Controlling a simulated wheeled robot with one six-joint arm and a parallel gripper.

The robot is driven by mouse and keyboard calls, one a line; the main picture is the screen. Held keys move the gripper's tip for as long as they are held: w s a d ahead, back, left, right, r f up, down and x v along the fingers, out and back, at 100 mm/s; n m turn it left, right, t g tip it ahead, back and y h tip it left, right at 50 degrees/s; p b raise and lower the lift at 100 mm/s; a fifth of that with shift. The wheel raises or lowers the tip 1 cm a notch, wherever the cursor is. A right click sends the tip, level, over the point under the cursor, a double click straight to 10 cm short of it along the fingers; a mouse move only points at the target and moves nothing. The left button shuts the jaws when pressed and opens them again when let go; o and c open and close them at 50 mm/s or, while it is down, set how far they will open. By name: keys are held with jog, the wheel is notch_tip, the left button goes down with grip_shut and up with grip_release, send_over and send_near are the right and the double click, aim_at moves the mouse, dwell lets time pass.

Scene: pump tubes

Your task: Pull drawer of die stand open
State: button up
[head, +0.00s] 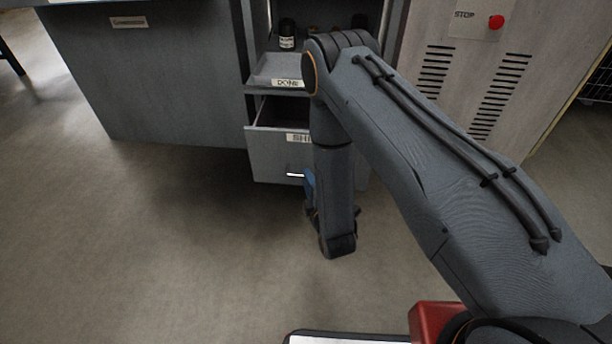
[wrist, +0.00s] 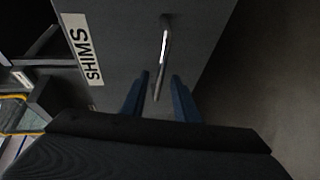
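The drawer (head: 268,150) of the stand is grey and stands partly open, with its dark inside showing above the front. Its front carries a label that reads SHIMS in the wrist view (wrist: 84,50). A slim metal handle (head: 294,175) is on the front; it also shows in the wrist view (wrist: 164,45). My gripper (wrist: 159,78) has its blue fingers apart, one on each side of the handle's near end, with gaps visible. In the head view my gripper (head: 309,184) is mostly hidden behind my arm, beside the handle.
A shelf tray marked DONE (head: 275,72) sits above the drawer, with a dark labelled bottle (head: 287,34) behind it. A grey panel marked Gravimetric-like text (head: 129,22) stands left. A vented cabinet (head: 462,75) with a red stop button (head: 496,21) stands right. Floor in front is clear.

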jog(key=p+v, duration=0.1)
jog(key=v, duration=0.4)
dwell(0.4)
